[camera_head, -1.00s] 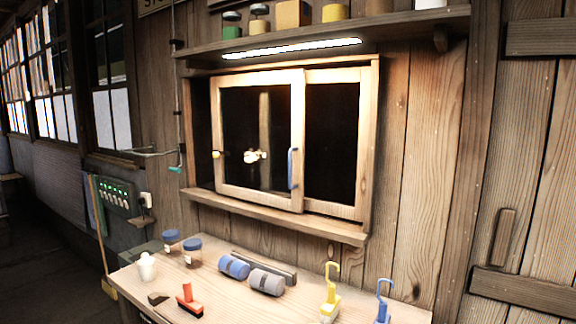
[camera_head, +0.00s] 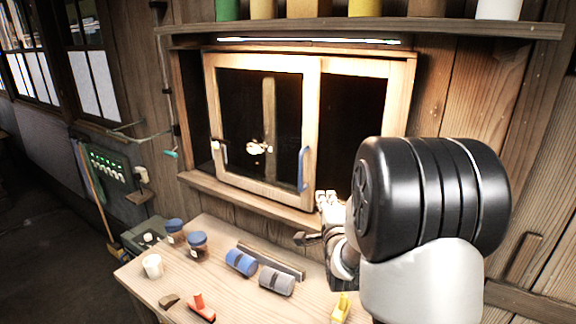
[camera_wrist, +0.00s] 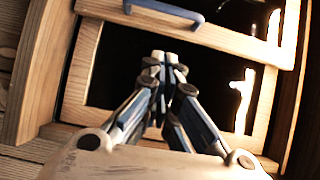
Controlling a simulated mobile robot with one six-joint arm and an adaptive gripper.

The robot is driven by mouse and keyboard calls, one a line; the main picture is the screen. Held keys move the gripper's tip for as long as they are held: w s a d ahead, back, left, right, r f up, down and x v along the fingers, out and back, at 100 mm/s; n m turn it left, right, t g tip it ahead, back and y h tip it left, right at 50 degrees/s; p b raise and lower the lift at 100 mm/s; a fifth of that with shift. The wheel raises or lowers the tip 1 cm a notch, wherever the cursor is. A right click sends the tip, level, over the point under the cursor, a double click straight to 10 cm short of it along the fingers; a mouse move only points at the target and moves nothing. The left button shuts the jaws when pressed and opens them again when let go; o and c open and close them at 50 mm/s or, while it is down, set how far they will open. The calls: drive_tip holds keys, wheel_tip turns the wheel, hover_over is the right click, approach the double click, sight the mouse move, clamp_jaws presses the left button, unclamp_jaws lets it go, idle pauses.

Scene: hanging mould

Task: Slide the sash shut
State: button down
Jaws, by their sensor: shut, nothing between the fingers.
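The sash (camera_head: 312,130) is a light wooden frame with a dark pane, in front of a second wooden-framed pane (camera_head: 352,115) on the right. A narrow dark gap shows between the sash and the window frame's left side. A blue handle (camera_head: 303,168) stands on the sash's right stile, and a pale knob sits on its left stile. My gripper (camera_head: 322,200) is shut and empty, right of the handle and a little lower. In the wrist view its fingertips (camera_wrist: 164,60) lie over the right pane, apart from the blue handle (camera_wrist: 165,10). Contact with the window cannot be told.
A sill (camera_head: 240,197) juts out under the window. Below it a workbench (camera_head: 225,290) carries jars, blue and grey rolls, a white cup and a red brush. A shelf (camera_head: 390,27) with containers runs above. A teal-tipped lever (camera_head: 171,153) hangs on the left.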

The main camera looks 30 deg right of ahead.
drive_tip(key=shift+w+a+p+x, duration=0.25)
drive_tip(key=shift+a+x, duration=0.15)
drive_tip(key=shift+x, duration=1.75)
drive_tip(key=shift+w+a+p+x, duration=0.2)
drive_tip(key=shift+a+x, duration=0.25)
drive_tip(key=shift+x, duration=1.7)
drive_tip(key=shift+w+a+p+x, duration=0.15)
drive_tip(key=shift+a+p+x, duration=0.2)
drive_tip(key=shift+x, duration=1.8)
drive_tip(key=shift+a+r, duration=0.15)
